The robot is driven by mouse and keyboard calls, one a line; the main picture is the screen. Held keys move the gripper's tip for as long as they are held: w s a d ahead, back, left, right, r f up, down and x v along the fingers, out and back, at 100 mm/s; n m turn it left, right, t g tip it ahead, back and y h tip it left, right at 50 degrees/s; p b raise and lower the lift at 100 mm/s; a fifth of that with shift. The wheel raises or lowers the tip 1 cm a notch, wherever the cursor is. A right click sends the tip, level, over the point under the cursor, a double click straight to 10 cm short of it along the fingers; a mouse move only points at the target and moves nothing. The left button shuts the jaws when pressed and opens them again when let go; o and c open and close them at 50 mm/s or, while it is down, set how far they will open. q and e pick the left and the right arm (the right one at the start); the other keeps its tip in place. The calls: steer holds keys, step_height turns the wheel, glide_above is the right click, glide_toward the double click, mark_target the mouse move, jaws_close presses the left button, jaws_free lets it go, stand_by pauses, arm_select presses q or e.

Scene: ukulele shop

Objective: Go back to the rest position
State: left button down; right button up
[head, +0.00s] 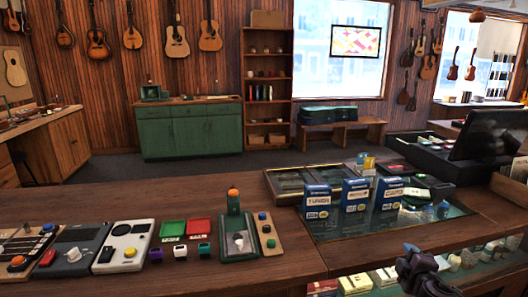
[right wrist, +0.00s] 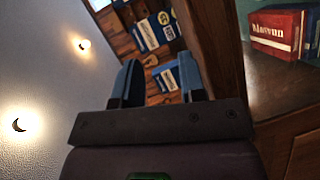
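My right gripper (head: 412,256) is low at the right of the head view, in front of the counter's glass front. It holds nothing that I can see. In the right wrist view the two fingers of this gripper (right wrist: 160,76) stand apart with a gap between them. Blue-and-white boxes (right wrist: 155,30) show beyond the fingers. My left gripper is in neither view.
The wooden counter (head: 300,235) carries pedals, small coloured blocks and several blue-and-white boxes (head: 355,194). A dark monitor (head: 487,135) stands at the right. Small boxes (head: 385,277) fill the shelf below the counter. A red box (right wrist: 277,30) shows in the wrist view.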

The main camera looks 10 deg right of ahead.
steer(key=s+a+f+m+g+y, duration=0.1)
steer(key=s+a+f+m+y, duration=0.1)
steer(key=s+a+f+y, duration=0.45)
steer(key=s+a+f+m+g, duration=0.1)
steer(key=s+a+f+m, duration=0.2)
steer(key=s, duration=0.4)
steer(key=s+a+f+m+g+h, duration=0.1)
steer(key=s+a+f+m, duration=0.2)
steer(key=s+f, duration=0.2)
steer(key=s+a+f+m+h, duration=0.1)
steer(key=s+a+f+m, duration=0.2)
steer(key=s, duration=0.5)
steer(key=shift+s+a+f+g, duration=0.4)
steer(key=shift+f, duration=0.2)
steer(key=shift+d+m, duration=0.1)
steer(key=shift+m, duration=0.2)
